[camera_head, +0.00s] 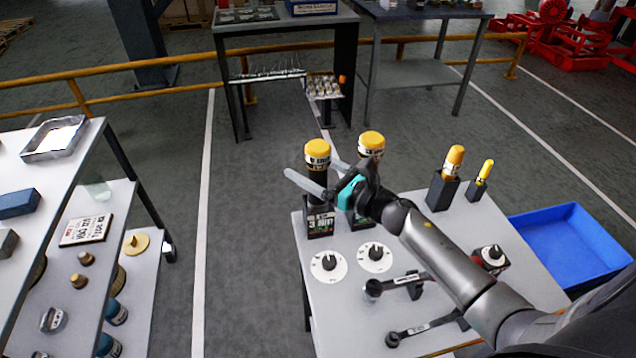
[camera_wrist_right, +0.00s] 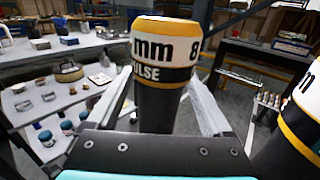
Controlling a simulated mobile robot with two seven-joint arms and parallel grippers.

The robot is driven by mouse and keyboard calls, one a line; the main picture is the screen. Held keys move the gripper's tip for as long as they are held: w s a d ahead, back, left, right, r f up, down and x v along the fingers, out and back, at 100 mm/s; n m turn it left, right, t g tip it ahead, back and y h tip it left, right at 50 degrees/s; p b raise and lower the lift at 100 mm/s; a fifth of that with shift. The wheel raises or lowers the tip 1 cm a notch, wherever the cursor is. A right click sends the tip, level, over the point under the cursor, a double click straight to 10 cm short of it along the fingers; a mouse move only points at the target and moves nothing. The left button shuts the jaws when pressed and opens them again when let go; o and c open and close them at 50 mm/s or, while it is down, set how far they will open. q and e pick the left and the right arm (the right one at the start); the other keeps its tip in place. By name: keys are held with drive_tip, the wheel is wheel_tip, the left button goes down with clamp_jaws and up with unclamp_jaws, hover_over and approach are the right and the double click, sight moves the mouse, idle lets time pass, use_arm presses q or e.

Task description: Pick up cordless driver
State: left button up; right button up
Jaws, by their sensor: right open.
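A cordless driver (camera_head: 317,154) with a yellow-and-white top and dark body stands upright in a black holder (camera_head: 320,222) on the grey table. My right gripper (camera_head: 314,175) is open, its two pale fingers on either side of the dark body below the top. In the right wrist view the driver (camera_wrist_right: 162,55) stands between the spread fingers (camera_wrist_right: 162,100), with lettering on its band; gaps show beside it. A second similar driver (camera_head: 371,144) stands just right, partly behind my gripper; its edge shows in the wrist view (camera_wrist_right: 300,120). My left gripper is out of view.
The table also holds two white dials (camera_head: 328,265), dark levers (camera_head: 405,284) and two smaller yellow-topped tools in holders (camera_head: 444,188). A blue bin (camera_head: 572,250) is at right. A shelved bench (camera_head: 90,165) stands at left, with clear floor between.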

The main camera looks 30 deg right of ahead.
drive_tip(key=shift+w+a, duration=0.2)
drive_tip(key=shift+w, duration=0.15)
clamp_jaws()
idle(0.5)
idle(0.3)
idle(0.4)
drive_tip(key=shift+r, duration=0.1)
